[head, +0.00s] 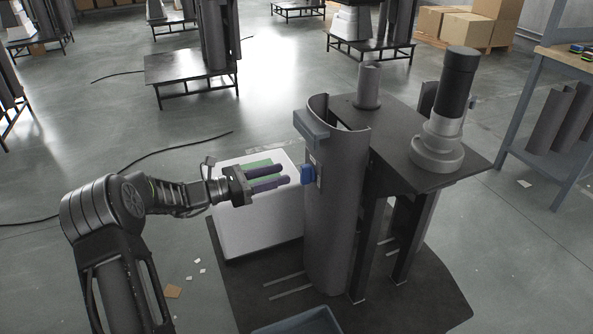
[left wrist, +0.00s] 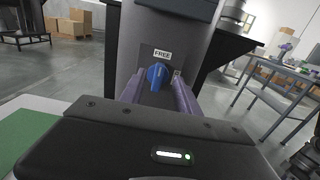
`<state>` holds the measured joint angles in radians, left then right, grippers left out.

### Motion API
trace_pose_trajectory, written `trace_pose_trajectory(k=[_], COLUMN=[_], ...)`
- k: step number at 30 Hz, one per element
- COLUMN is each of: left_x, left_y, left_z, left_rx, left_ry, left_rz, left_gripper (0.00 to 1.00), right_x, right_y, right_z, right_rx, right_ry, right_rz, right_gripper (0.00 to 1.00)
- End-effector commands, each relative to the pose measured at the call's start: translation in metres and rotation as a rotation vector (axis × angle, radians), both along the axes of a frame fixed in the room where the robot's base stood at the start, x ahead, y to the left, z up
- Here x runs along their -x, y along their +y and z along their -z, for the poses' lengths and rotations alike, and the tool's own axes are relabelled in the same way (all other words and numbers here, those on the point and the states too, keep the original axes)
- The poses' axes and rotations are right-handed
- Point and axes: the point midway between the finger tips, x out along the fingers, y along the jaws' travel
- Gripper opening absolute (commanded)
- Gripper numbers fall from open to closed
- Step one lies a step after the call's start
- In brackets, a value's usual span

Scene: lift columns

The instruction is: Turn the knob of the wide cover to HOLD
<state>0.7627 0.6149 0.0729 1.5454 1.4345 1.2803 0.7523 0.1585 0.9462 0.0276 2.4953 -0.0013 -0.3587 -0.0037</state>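The wide cover (head: 336,225) is a tall grey curved shell standing upright against the dark stand. Its blue knob (head: 307,174) is on the side towards my left gripper. In the left wrist view the knob (left wrist: 157,75) sits below a label reading FREE (left wrist: 162,54). Another small label (left wrist: 178,75) right of the knob is partly hidden by a finger and unreadable. My left gripper (head: 285,174) has two purple fingers spread apart, pointing at the knob and just short of it. In the left wrist view the knob appears between the fingers. My right gripper is not in view.
A dark tabletop (head: 395,135) behind the cover carries a column with a black top (head: 456,85). A blue-grey tray (head: 300,325) lies at the bottom edge. A workbench stands at right.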

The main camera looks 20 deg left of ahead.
Motion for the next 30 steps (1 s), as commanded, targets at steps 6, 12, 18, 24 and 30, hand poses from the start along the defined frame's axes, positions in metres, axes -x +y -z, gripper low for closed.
trace_pose_trajectory(k=[6,12,18,24,30], left_x=[-0.026,-0.041,-0.044,-0.043,-0.043], left_y=[-0.025,-0.038,-0.039,-0.039,-0.039], left_z=[0.000,0.001,0.000,0.000,0.000], left_rx=[0.001,0.001,0.001,0.000,0.000], left_ry=[-0.001,0.001,0.001,0.000,0.000], left_rz=[0.004,0.002,0.001,0.001,0.001], left_gripper=[0.38,0.38,0.38,0.31,0.14], right_x=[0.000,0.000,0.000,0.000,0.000], right_y=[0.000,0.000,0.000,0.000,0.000], right_z=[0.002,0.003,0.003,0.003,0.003], right_rx=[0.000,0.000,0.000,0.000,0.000], right_ry=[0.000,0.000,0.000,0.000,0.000], right_rz=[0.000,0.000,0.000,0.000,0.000], right_gripper=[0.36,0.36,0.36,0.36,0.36])
